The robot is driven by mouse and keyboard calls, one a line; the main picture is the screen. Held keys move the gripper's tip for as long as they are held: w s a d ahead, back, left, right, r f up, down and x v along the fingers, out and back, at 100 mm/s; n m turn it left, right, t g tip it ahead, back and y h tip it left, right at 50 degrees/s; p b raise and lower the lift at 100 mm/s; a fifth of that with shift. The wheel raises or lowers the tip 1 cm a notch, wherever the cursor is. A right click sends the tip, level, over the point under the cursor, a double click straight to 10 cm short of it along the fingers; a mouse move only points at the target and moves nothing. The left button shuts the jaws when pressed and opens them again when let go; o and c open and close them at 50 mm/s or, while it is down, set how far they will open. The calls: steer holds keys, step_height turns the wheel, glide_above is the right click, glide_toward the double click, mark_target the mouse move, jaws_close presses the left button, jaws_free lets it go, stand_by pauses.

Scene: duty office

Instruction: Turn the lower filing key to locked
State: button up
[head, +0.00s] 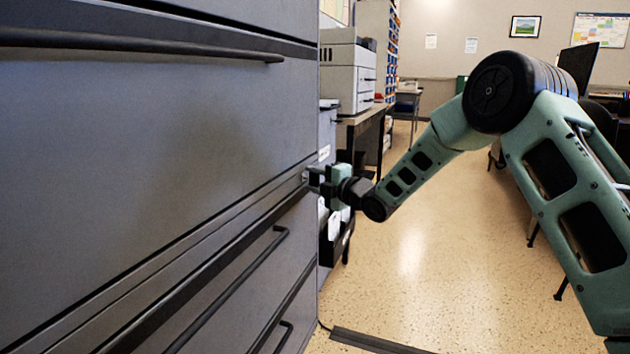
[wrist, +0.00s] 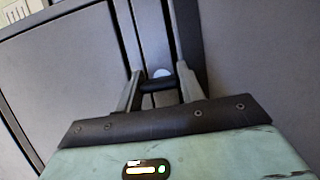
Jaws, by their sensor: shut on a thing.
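The grey filing cabinet (head: 150,140) fills the left of the head view. My gripper (head: 314,179) reaches the cabinet's right edge, at the strip between two drawers. In the wrist view my gripper (wrist: 159,82) has its fingers on either side of a small dark key handle (wrist: 158,87) and is shut on it. A round pale lock face (wrist: 162,73) shows just beyond the handle. The handle lies roughly crosswise between the fingers in that view. In the head view the key is hidden by the fingers, and I cannot read any lock marking.
Long dark drawer handles (head: 150,43) stick out from the cabinet front, with another lower handle (head: 230,290) below my gripper. A printer (head: 348,75) stands on a desk behind. The speckled floor (head: 450,270) to the right is open, with a dark floor strip (head: 375,341) near the front.

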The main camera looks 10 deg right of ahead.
steer(key=shift+r+p, duration=0.1)
steer(key=shift+p, duration=0.5)
steer(key=shift+r+m+p, duration=0.15)
steer(key=shift+m+p, duration=0.55)
steer(key=shift+p, duration=0.15)
steer(key=m+g+p, duration=0.1)
steer(key=m+p, duration=0.1)
steer(key=p, duration=0.4)
steer(key=shift+r+m+g+h, duration=0.15)
steer(key=shift+m+g+h, duration=0.25)
steer(key=m+g+p, duration=0.1)
steer(key=m+p, duration=0.2)
steer(key=p, duration=0.5)
steer(key=shift+d+g, duration=0.1)
steer(key=shift+g, duration=0.3)
steer(key=m+g+p, duration=0.1)
steer(key=m+p, duration=0.2)
steer(key=p, duration=0.3)
steer(key=shift+g+y, duration=0.3)
steer(key=shift+y, duration=0.1)
steer(key=m+g+p, duration=0.1)
steer(key=p, duration=0.1)
steer(key=f+m+g+y+p, duration=0.1)
steer(key=m+p, duration=0.1)
steer(key=o, duration=1)
steer(key=shift+r, duration=0.1)
